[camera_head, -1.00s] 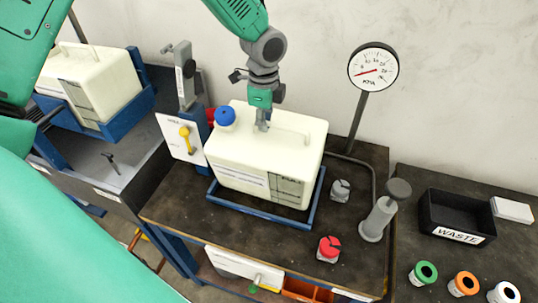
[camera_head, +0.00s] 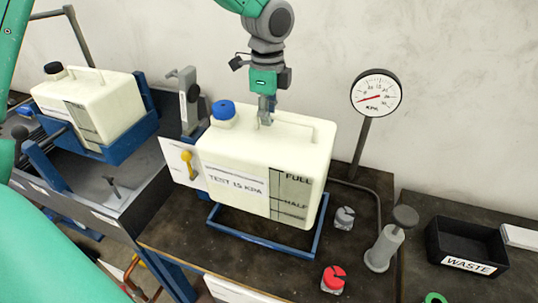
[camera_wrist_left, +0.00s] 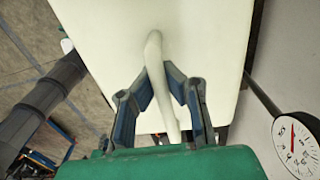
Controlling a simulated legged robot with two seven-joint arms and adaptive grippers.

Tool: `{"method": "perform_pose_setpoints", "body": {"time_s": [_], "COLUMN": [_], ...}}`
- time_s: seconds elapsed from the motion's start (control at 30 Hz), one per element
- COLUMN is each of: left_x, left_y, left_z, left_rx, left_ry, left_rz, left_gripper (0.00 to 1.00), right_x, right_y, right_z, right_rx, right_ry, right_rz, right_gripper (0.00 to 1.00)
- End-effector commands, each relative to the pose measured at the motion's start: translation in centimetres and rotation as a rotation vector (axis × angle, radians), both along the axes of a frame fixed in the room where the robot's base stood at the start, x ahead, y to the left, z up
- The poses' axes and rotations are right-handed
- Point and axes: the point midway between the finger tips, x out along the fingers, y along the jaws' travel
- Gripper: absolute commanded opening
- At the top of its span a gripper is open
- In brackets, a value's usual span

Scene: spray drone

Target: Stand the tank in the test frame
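The cream tank (camera_head: 262,165) has a blue cap (camera_head: 223,111) and a label reading TEST 15 KPA. It is upright, appearing slightly raised above the low blue frame (camera_head: 262,236) on the dark bench. My left gripper (camera_head: 266,118) comes down from above and is shut on the tank's top handle. In the left wrist view its fingers (camera_wrist_left: 160,80) sit on both sides of the handle (camera_wrist_left: 156,60). The tank hides the back of the blue frame. My right gripper is not in view.
A gauge (camera_head: 376,93) on a post stands behind right. A grey fitting (camera_head: 344,218), red fitting (camera_head: 333,279) and grey cylinder (camera_head: 384,248) stand right of the frame. A yellow-lever panel (camera_head: 187,164) is close left. Another tank (camera_head: 88,105) sits in a blue cradle at left.

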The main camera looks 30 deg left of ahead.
Motion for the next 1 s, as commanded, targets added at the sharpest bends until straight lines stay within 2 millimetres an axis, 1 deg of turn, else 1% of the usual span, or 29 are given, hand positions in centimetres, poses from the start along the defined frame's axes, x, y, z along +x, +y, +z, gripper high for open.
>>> {"method": "perform_pose_setpoints", "body": {"time_s": [0.03, 0.2, 0.33, 0.47, 0.57, 0.67, 0.8, 0.9, 1.0], "left_x": [0.1, 0.1, 0.0, 0.0, -0.1, -0.1, 0.0, 0.0, 0.0], "left_y": [0.1, 0.2, 0.2, 0.3, 0.4, 0.4, 0.4, 0.4, 0.4], "left_z": [-0.1, -0.6, -0.8, -0.7, -1.2, -2.6, -5.0, -6.2, -6.8], "left_rx": [0.002, 0.001, -0.004, -0.009, -0.010, -0.010, -0.009, -0.009, -0.009], "left_ry": [-0.002, 0.015, 0.024, 0.027, 0.030, 0.032, 0.032, 0.030, 0.028], "left_rz": [0.002, 0.011, 0.016, 0.018, 0.017, 0.018, 0.018, 0.018, 0.018], "left_gripper": [0.00, 0.00, 0.00, 0.00, 0.00, 0.00, 0.00, 0.00, 0.00], "right_x": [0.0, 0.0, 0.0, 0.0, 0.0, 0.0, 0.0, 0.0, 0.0], "right_y": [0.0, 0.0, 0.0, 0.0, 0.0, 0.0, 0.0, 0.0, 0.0], "right_z": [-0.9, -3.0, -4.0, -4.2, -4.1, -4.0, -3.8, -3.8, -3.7], "right_rx": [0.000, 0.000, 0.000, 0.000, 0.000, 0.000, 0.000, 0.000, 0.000], "right_ry": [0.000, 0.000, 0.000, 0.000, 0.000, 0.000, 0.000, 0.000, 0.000], "right_rz": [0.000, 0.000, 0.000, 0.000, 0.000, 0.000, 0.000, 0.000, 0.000], "right_gripper": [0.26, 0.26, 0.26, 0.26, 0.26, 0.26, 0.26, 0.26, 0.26]}}
